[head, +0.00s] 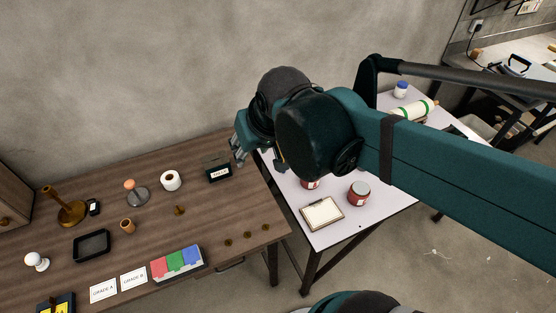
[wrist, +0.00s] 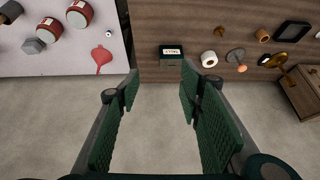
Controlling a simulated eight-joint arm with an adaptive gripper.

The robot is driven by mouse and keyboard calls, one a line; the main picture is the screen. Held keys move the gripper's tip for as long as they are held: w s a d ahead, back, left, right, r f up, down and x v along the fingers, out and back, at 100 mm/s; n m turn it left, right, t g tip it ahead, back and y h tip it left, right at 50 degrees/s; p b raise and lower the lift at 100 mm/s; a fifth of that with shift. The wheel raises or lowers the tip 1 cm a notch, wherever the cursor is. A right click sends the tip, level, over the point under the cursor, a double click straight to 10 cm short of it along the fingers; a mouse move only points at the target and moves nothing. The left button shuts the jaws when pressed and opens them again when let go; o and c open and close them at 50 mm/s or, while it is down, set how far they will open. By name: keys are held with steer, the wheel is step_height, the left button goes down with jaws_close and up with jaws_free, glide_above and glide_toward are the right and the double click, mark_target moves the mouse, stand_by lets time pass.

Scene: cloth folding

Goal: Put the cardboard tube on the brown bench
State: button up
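A small tan cylinder (head: 127,225), which looks like a short cardboard tube, stands on the brown bench (head: 215,215) near its middle. It also shows in the wrist view (wrist: 262,36). A white roll with green bands and tan ends (head: 413,110) lies at the back of the white table; I cannot tell if it is a cardboard tube. My gripper (head: 240,150) is above the right back end of the bench, apart from both. In the wrist view my gripper (wrist: 159,85) is open, with nothing between its fingers.
The bench holds a black box (head: 218,171), a toilet roll (head: 170,180), a brass candlestick (head: 69,208), a black tray (head: 91,245) and colour cards (head: 177,262). The white table (head: 370,225) holds red jars (head: 359,194) and a clipboard (head: 322,212). Bare bench shows between the box and the small discs.

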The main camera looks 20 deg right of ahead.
steer(key=s+d+f+t, duration=0.1)
steer(key=s+d, duration=0.4)
steer(key=shift+s+f+h, duration=0.15)
steer(key=shift+s+h, duration=0.05)
steer(key=shift+h, duration=0.1)
